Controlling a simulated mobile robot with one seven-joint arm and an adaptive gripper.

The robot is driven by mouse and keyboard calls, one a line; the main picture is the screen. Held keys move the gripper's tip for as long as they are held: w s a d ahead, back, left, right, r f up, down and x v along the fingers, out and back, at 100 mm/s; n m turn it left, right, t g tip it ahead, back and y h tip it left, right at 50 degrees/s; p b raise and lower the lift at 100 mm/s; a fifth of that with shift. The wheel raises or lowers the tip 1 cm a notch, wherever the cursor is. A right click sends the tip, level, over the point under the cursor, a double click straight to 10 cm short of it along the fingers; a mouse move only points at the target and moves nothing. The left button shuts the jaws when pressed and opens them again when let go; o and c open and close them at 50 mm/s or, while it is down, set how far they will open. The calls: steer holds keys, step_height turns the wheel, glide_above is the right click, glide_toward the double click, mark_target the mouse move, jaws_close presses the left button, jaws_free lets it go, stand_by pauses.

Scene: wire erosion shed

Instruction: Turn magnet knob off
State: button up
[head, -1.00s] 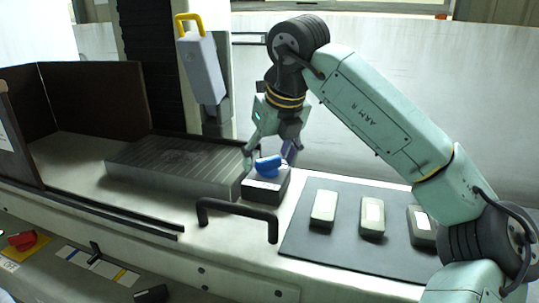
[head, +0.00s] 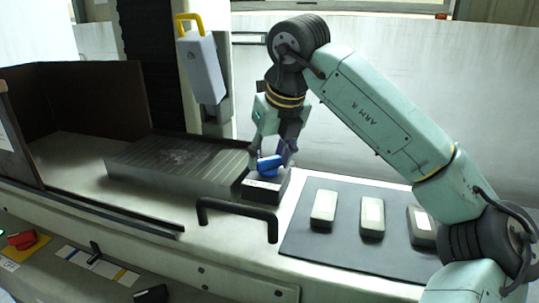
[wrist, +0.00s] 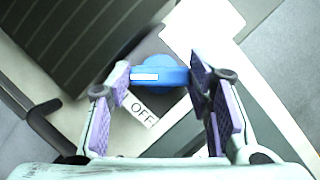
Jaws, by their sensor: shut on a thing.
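The blue magnet knob (head: 269,165) sits on a dark block (head: 262,190) at the right end of the grey ribbed magnet plate (head: 165,170). In the wrist view the knob (wrist: 160,76) has a white mark on its bar, which lies across between my fingers. A white label reading OFF (wrist: 143,106) shows just below it. My gripper (wrist: 162,78) is around the knob, one finger at each end of the bar, with purple pads. In the head view my gripper (head: 272,150) reaches down onto the knob and hides part of it.
A black handle (head: 238,218) stands in front of the block. A dark mat (head: 340,262) to the right holds three pale-topped blocks (head: 372,217). A grey box with a yellow handle (head: 202,68) hangs behind. A red switch (head: 21,240) is at lower left.

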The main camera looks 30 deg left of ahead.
steer(key=n+p, duration=0.1)
steer(key=n+g+p, duration=0.1)
steer(key=n, duration=0.1)
steer(key=shift+w+r+y+p, duration=0.1)
steer(key=shift+r+y+p, duration=0.1)
steer(key=shift+y+p, duration=0.1)
steer(key=n+g+p, duration=0.2)
steer(key=n+p, duration=0.2)
steer(key=n, duration=0.1)
steer(key=shift+w+n, duration=0.1)
steer(key=shift+n, duration=0.3)
steer(key=n+g+p, duration=0.1)
steer(key=n+p, duration=0.1)
steer(key=n+g+h+p, duration=0.1)
steer(key=n, duration=0.2)
steer(key=shift+a+p, duration=0.1)
steer(key=shift+p, duration=0.25)
steer(key=shift+w+f+n+g+h+p, duration=0.1)
steer(key=shift+n+g+h+p, duration=0.3)
steer(key=shift+n, duration=0.6)
steer(key=shift+f+n+g+h+p, duration=0.1)
steer(key=shift+n+g+p, duration=0.1)
steer(key=shift+n+p, duration=0.6)
steer(key=shift+n, duration=0.4)
steer(key=o, duration=1.1)
steer(key=shift+o, duration=0.2)
